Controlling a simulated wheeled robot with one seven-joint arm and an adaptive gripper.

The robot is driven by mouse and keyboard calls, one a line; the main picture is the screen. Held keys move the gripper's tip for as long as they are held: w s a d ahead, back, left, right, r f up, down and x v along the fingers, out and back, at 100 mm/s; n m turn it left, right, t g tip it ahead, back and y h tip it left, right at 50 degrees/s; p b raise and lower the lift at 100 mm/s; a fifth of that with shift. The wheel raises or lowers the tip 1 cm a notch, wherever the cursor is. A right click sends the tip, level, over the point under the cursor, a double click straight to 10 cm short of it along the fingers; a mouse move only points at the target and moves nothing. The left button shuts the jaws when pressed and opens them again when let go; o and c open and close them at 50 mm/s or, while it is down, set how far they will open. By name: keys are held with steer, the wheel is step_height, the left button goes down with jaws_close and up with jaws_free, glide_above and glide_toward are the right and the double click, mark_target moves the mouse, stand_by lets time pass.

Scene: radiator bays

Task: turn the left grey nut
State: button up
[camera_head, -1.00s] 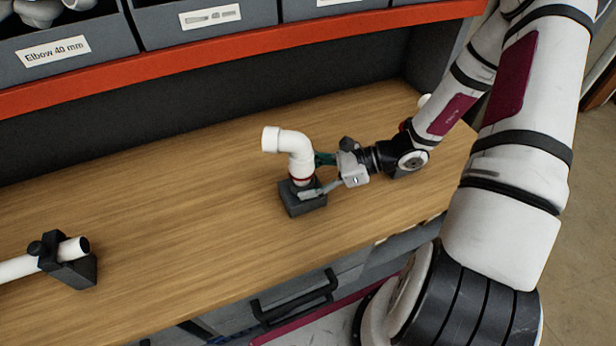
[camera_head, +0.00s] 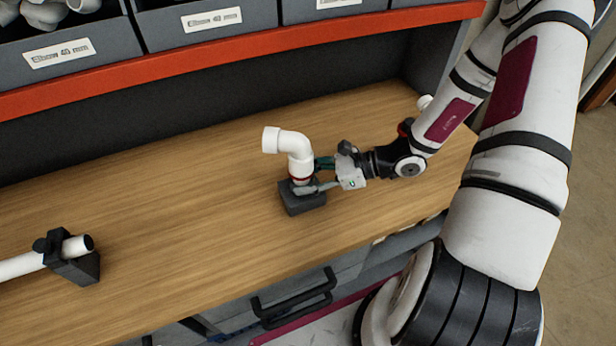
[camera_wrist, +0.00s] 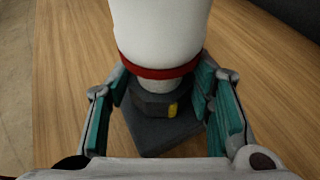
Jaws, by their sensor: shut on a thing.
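A dark grey nut (camera_wrist: 155,102) with a yellow mark sits low on the fitting, above a dark square block (camera_head: 303,204) on the bench. A white elbow (camera_head: 295,150) with a red ring at its lower end stands upright over the nut. My gripper (camera_wrist: 163,95) has one teal-padded finger on each side of the nut and is shut on it, coming from the right in the head view. The fingers and the elbow partly hide the nut. Only this one grey nut shows clearly.
A white pipe (camera_head: 22,265) lies in a black clamp block (camera_head: 72,262) at the left. Grey bins stand above the orange shelf edge (camera_head: 240,58) at the back. The wooden bench (camera_head: 170,210) is clear between clamp and fitting. A drawer handle (camera_head: 293,300) juts out below.

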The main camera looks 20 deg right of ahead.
steer(key=m+t+h+p, duration=0.2)
steer(key=m+p, duration=0.1)
steer(key=s+m+t+h+p, duration=0.1)
steer(key=t, duration=0.1)
steer(key=shift+s+a+r+m+p, duration=0.1)
steer(key=shift+a+r+m+p, duration=0.05)
steer(key=shift+a+m+p, duration=0.2)
steer(key=m+t+h+p, duration=0.1)
steer(key=h, duration=0.1)
steer(key=m+t+h+p, duration=0.1)
steer(key=m+p, duration=0.1)
steer(key=shift+a+m+h, duration=0.2)
steer(key=shift+m+h, duration=0.05)
steer(key=shift+h, duration=0.15)
steer(key=shift+f+m+t+h, duration=0.2)
steer(key=shift+m+t+h, duration=0.4)
steer(key=shift+m+h, duration=0.55)
steer(key=shift+w+m+h, duration=0.2)
steer(key=shift+m+h, duration=0.25)
steer(key=shift+h, duration=0.3)
steer(key=shift+m+h, duration=0.8)
steer(key=shift+w+a+r+m+h, duration=0.1)
steer(key=shift+m+h, duration=0.55)
steer(key=shift+h, duration=0.1)
steer(key=shift+w+a+r+m+h, duration=0.1)
steer(key=shift+m+h, duration=0.55)
steer(key=shift+h, duration=0.1)
steer(key=shift+m+g+h, duration=0.4)
steer(key=shift+m+h, duration=0.5)
steer(key=shift+h, duration=0.3)
